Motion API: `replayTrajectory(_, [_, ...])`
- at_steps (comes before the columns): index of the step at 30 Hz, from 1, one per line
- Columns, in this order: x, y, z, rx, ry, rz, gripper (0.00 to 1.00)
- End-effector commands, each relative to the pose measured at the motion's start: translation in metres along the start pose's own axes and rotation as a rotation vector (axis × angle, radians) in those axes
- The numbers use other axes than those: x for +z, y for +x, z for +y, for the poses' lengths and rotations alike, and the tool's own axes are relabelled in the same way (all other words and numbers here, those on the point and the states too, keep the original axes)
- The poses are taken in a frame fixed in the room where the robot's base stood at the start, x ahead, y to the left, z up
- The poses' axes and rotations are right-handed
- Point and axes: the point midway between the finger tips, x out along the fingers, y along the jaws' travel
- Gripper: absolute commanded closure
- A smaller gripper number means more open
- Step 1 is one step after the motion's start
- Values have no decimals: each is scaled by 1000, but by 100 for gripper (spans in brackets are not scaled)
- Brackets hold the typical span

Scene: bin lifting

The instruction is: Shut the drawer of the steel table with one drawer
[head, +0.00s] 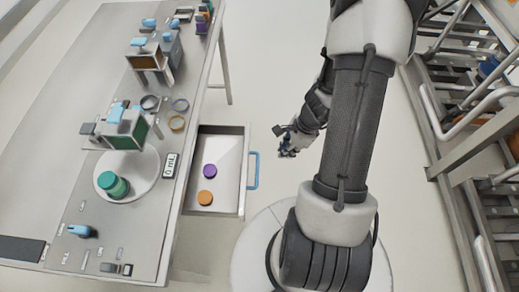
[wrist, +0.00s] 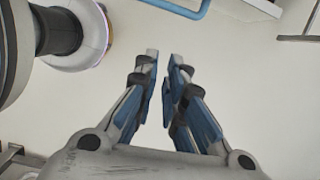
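The steel table (head: 150,190) stands at the left in the head view. Its one drawer (head: 228,160) is pulled out toward the right, with a purple round piece (head: 209,171) and an orange round piece (head: 205,197) inside. The drawer's blue handle (head: 254,170) is on its right front; a blue bar, likely this handle, shows at the top of the wrist view (wrist: 182,8). My gripper (head: 287,152) is to the right of the handle, apart from it. In the wrist view its two blue-padded fingers (wrist: 163,62) are apart with nothing between them.
A green-lidded jar (head: 112,184) stands on a round plate on the tabletop, among several instruments and rings. Metal racks (head: 470,120) with rails stand at the right. Bare floor lies between table and racks, around my gripper.

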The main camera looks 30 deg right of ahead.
Motion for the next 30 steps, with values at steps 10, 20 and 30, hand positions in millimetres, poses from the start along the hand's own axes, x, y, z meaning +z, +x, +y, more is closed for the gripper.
replayTrajectory(10, [-16, 41, 8, 18, 86, 8, 100])
replayTrajectory(20, [-16, 109, 9, 17, 84, 8, 100])
replayTrajectory(30, [20, 116, 6, 16, 79, 9, 100])
